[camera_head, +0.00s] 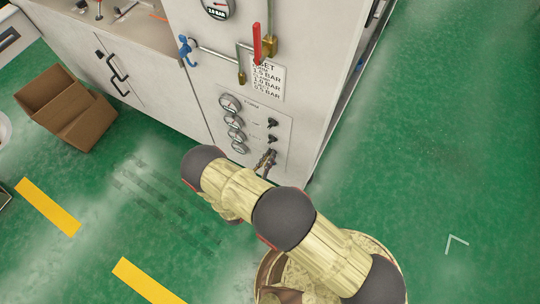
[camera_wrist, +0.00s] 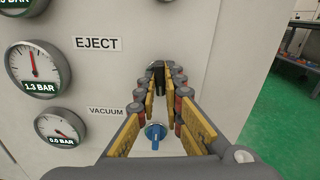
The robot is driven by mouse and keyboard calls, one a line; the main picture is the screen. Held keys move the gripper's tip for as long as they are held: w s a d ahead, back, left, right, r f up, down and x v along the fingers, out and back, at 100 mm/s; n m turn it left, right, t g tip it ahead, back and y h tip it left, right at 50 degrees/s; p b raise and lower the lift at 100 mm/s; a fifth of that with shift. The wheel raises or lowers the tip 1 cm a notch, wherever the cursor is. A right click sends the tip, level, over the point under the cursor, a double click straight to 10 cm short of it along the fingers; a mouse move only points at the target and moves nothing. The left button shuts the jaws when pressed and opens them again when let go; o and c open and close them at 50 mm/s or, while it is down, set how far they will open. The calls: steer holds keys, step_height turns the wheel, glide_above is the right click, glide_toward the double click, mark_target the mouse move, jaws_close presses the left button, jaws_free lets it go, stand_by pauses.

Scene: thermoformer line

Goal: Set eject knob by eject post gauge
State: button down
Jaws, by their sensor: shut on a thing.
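The eject gauge (camera_wrist: 38,68) is a round white dial beside the EJECT label (camera_wrist: 98,44) in the wrist view. Its readout shows 1.3 BAR and its needle points nearly straight up. My gripper (camera_wrist: 158,80) is shut on the dark eject knob (camera_wrist: 158,70) to the right of that label; the fingers hide most of the knob. In the head view my gripper (camera_head: 266,161) reaches the lower right of the white panel, where the arm and fingers leave the held knob hard to make out.
Below are the vacuum gauge (camera_wrist: 60,128), reading 0.0 BAR, and a blue knob (camera_wrist: 155,132) close under my fingers. Dark knobs (camera_head: 271,122) sit above my gripper. Green floor at right is clear.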

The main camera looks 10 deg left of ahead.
steer(key=n, duration=0.4)
steer(key=n, duration=0.4)
steer(key=shift+n+b, duration=0.35)
steer(key=shift+n, duration=0.05)
steer(key=shift+n, duration=2.4)
